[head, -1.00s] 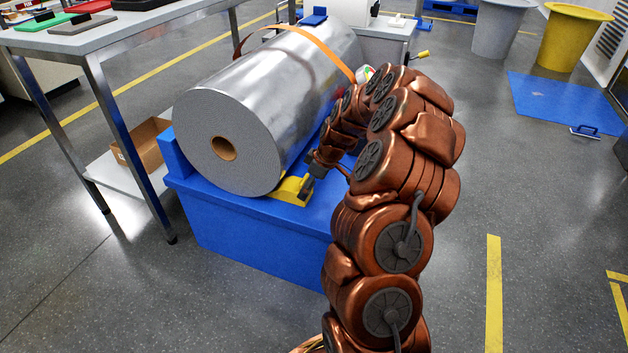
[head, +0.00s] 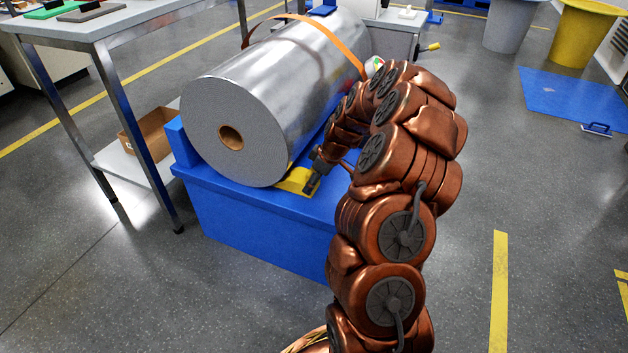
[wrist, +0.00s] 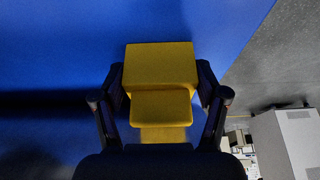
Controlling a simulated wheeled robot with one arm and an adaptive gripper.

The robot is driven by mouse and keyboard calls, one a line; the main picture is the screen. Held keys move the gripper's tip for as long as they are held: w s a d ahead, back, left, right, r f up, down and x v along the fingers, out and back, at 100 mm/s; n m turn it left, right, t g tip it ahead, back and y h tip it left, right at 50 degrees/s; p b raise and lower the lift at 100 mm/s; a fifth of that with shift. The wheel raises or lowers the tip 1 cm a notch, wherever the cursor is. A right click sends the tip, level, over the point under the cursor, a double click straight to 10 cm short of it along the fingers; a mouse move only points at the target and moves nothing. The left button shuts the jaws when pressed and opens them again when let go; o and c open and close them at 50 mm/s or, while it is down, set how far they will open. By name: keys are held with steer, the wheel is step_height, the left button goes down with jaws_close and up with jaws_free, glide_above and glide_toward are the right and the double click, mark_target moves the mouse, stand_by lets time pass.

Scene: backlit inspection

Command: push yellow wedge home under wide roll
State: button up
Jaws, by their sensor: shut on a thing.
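The wide roll (head: 268,100) is a large silver cylinder with a brown core, lying on a blue stand (head: 262,225). The yellow wedge (head: 296,181) sits on the blue top at the near right underside of the roll. In the head view it appears against or very close to the roll; whether they touch I cannot tell. My gripper (head: 314,180) is at the wedge's right side. In the wrist view the wedge (wrist: 160,72) is between the two fingers of my gripper (wrist: 160,95), which are shut on it. The wedge's far edge is hidden in the head view.
An orange strap (head: 335,42) passes over the roll's far part. A steel table (head: 95,30) stands at the left, with a cardboard box (head: 150,135) on its lower shelf. A blue mat (head: 570,100) lies on the floor at right. Floor right of my arm is open.

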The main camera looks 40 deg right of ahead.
steer(key=c, duration=0.4)
steer(key=shift+w+a, duration=0.35)
steer(key=shift+w, duration=0.2)
steer(key=shift+w+a, duration=0.3)
steer(key=shift+w, duration=0.25)
steer(key=shift+c, duration=0.2)
steer(key=o, duration=1.5)
steer(key=shift+c, duration=0.2)
steer(key=shift+r, duration=0.1)
steer(key=v, duration=1.1)
steer(key=shift+r, duration=0.4)
steer(key=shift+d, duration=0.1)
